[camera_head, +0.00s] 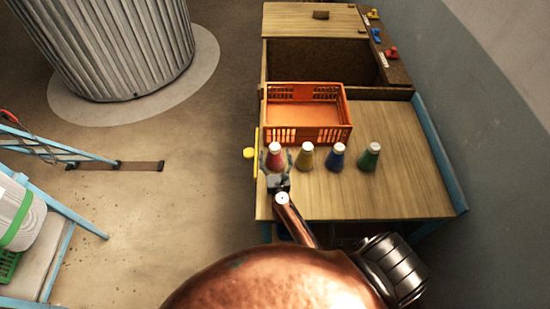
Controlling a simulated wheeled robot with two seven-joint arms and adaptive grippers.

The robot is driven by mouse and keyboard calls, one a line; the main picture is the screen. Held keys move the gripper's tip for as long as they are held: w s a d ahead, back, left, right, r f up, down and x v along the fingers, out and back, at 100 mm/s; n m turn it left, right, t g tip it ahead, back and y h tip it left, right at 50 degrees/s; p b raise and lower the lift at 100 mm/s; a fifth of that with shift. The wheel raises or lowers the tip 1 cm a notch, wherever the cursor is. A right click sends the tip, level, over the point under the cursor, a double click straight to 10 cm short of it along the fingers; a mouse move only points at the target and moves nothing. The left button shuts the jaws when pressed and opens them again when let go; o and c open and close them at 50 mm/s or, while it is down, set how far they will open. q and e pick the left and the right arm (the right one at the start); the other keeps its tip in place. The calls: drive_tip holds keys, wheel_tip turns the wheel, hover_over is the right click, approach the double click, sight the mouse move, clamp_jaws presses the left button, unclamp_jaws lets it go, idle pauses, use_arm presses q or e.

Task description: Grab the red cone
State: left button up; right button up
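The red cone (275,157), a spool-like cone with a pale top, stands upright at the left end of a row on the wooden table. My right gripper (277,177) is at the near side of the red cone, on an arm that rises from the bottom of the picture. Its dark fingers are at the cone's lower part, which they partly hide. I cannot tell whether they are closed on it. My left gripper is not in view.
A yellow cone (306,157), a blue cone (337,159) and a green cone (369,158) stand to the right. An orange crate (342,128) is close behind. The table (410,190) is clear at right and front right. A blue-framed rack (70,215) stands far left.

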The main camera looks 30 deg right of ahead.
drive_tip(key=shift+c, duration=0.2)
drive_tip(key=c, duration=1.3)
